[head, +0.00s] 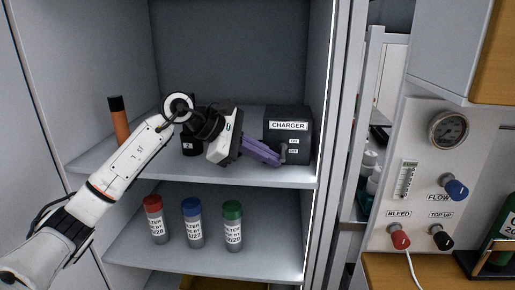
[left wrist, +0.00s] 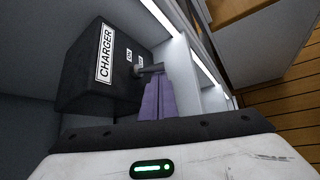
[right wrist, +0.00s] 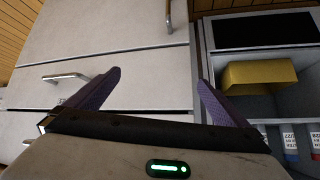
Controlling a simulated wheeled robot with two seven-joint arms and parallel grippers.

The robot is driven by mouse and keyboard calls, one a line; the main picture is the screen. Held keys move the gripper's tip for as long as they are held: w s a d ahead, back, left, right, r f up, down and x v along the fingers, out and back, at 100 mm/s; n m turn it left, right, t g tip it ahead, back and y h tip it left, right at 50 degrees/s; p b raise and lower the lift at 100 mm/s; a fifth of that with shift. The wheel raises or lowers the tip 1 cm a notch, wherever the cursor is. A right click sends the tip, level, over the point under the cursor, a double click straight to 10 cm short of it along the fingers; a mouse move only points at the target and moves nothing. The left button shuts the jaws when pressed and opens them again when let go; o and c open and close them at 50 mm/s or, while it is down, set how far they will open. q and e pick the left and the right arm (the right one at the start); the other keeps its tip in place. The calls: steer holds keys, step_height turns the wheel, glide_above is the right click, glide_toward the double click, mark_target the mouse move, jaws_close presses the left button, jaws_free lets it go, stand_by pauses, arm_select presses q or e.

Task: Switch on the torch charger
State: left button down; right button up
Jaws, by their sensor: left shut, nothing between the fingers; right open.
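The torch charger (head: 287,127) is a black box labelled CHARGER on the upper shelf, at its right side. It has small ON and OFF labels and a grey switch lever (head: 284,148) on its front. The charger also shows in the left wrist view (left wrist: 85,75), with the lever (left wrist: 150,69) sticking out from its face. My left gripper (head: 279,160) is shut and empty, its purple fingertips at the lever, seemingly touching it. My right gripper (right wrist: 158,85) is open and empty, seen only in the right wrist view, facing pale drawers.
An orange torch (head: 120,125) stands at the shelf's left, and a black item labelled 2 (head: 188,147) is behind my left arm. Red, blue and green capped canisters (head: 192,222) stand on the lower shelf. A gauge panel (head: 425,170) is at right.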

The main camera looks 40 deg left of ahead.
arm_select(q)
steer(key=shift+w+d, duration=0.1)
steer(key=shift+w, duration=0.05)
steer(key=shift+g+p, duration=0.3)
steer(key=shift+p, duration=0.3)
steer(key=shift+r, duration=0.1)
